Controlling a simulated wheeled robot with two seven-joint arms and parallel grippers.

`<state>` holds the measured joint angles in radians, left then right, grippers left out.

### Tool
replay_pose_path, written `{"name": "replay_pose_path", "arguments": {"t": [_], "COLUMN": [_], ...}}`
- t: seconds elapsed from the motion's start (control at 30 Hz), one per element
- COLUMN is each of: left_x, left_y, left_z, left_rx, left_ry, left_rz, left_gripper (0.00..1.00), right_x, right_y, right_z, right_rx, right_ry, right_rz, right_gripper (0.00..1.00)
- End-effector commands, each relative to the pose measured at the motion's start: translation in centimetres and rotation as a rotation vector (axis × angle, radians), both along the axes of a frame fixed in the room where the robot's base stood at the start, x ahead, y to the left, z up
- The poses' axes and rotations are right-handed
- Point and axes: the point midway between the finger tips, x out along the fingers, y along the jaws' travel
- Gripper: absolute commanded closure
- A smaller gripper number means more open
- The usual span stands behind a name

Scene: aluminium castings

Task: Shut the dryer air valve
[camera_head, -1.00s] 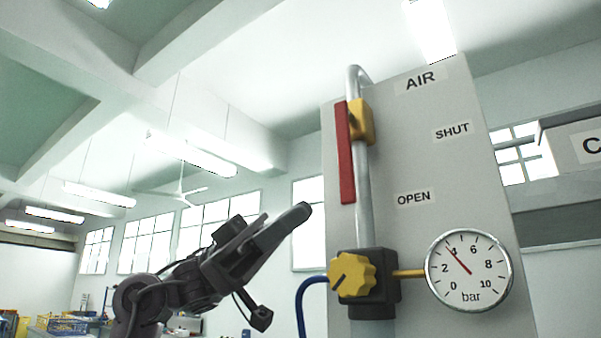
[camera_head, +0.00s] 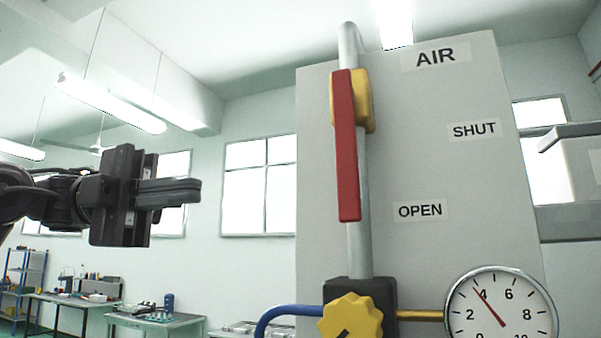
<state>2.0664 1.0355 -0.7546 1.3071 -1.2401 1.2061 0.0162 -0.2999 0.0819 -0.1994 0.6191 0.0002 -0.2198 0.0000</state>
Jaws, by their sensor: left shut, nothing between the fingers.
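The air valve has a yellow body (camera_head: 366,101) on a vertical grey pipe (camera_head: 358,252). Its long red lever (camera_head: 346,150) hangs straight down along the pipe, its lower end level with the OPEN label (camera_head: 420,210). The SHUT label (camera_head: 474,130) is higher, to the right of the valve. My left gripper (camera_head: 198,190) is left of the lever, shut and empty, pointing right. A clear gap lies between its fingertips and the lever, and they do not touch. My right gripper is not in view.
Below the valve, a yellow knob (camera_head: 350,318) sits on a black block, with a blue hose (camera_head: 285,312) at left and a round gauge (camera_head: 500,308) at right. The grey panel (camera_head: 318,180) stands behind. Workbenches (camera_head: 155,322) are farther back at left.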

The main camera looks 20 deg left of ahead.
Motion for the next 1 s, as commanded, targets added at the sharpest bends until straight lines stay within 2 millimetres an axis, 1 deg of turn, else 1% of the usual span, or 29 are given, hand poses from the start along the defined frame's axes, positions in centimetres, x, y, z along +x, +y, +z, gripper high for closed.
{"name": "replay_pose_path", "arguments": {"t": [0.07,0.17,0.27,0.4,0.53,0.7,0.83,1.0], "left_x": [0.0,0.0,0.0,-0.1,-0.3,-0.4,-0.4,-0.4], "left_y": [-0.2,-0.9,-2.4,-5.3,-8.1,-11.3,-12.9,-13.9], "left_z": [0.0,-0.2,-0.3,-0.2,0.0,0.3,0.4,0.2], "left_rx": [0.001,0.003,0.003,0.003,0.002,0.003,0.001,-0.001], "left_ry": [0.000,0.001,0.001,0.001,0.001,0.002,0.002,0.002], "left_rz": [0.000,-0.002,-0.005,-0.005,-0.006,-0.004,-0.001,0.000], "left_gripper": [1.00,1.00,1.00,1.00,1.00,1.00,1.00,1.00], "right_x": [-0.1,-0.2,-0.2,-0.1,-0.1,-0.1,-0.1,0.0], "right_y": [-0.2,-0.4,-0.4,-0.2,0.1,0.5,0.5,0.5], "right_z": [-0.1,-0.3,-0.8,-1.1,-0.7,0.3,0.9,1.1], "right_rx": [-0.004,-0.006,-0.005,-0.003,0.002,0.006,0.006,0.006], "right_ry": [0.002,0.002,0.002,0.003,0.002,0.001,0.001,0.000], "right_rz": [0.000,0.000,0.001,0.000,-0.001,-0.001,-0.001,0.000], "right_gripper": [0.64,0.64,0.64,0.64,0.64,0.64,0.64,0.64]}}
